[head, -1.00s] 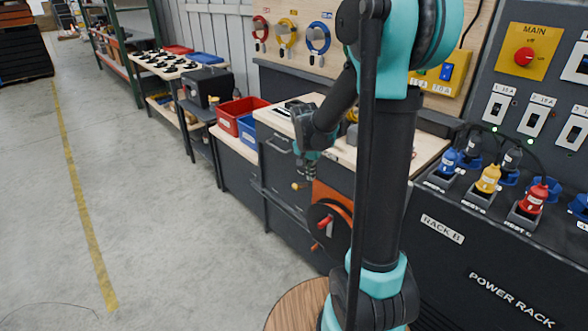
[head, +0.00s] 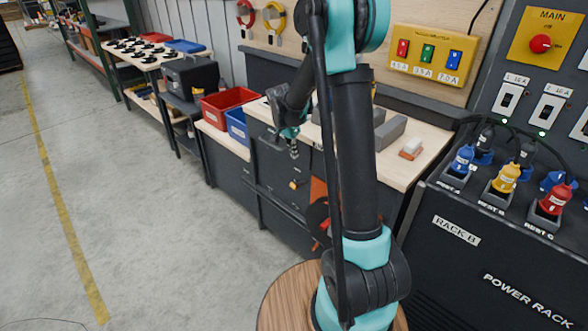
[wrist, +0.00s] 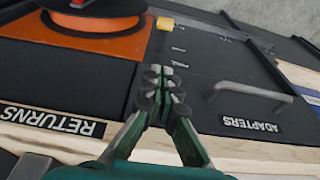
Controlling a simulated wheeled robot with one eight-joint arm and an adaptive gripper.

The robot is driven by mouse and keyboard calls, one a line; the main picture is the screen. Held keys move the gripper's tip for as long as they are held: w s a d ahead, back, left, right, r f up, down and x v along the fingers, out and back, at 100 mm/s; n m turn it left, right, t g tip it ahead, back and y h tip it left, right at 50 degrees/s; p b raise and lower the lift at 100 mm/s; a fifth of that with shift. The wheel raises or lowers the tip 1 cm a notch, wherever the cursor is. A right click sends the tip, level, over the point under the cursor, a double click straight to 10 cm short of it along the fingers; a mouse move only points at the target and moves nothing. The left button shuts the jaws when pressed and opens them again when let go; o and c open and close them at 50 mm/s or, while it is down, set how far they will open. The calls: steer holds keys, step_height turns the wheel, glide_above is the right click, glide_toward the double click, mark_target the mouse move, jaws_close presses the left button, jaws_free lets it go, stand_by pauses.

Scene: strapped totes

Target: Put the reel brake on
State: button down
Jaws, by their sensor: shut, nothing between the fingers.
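The reel is a dark drum with a red handle (head: 325,224) on an orange plate (head: 318,188) on the bench front, partly hidden behind my arm. The orange plate (wrist: 90,40) and part of the drum also show at the top left of the wrist view. A small yellow knob (head: 295,185) sits on the dark panel beside the reel; the wrist view shows it as a yellow block (wrist: 165,23) near small unreadable labels. My gripper (head: 294,153) is shut and empty, just above the knob in the head view. In the wrist view its fingertips (wrist: 160,75) appear short of the knob.
A drawer handle (wrist: 250,90) and the ADAPTERS label (wrist: 250,126) are right of my fingers in the wrist view; a RETURNS label (wrist: 52,120) is left. The power rack (head: 480,260) stands right. Open floor (head: 150,240) lies left.

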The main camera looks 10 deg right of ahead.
glide_above(296, 184)
steer(key=w+d, duration=0.1)
steer(key=w, duration=0.1)
steer(key=f, duration=0.9)
steer(key=shift+s+f, duration=0.25)
steer(key=shift+f, duration=0.1)
steer(key=shift+s+a+f, duration=0.25)
steer(key=shift+a+f, duration=0.05)
steer(key=shift+f, duration=0.2)
steer(key=shift+s+a+f, duration=0.2)
steer(key=shift+a+f, duration=0.1)
steer(key=shift+f, duration=0.15)
steer(key=shift+s+a+f, duration=0.2)
steer(key=shift+f, duration=0.35)
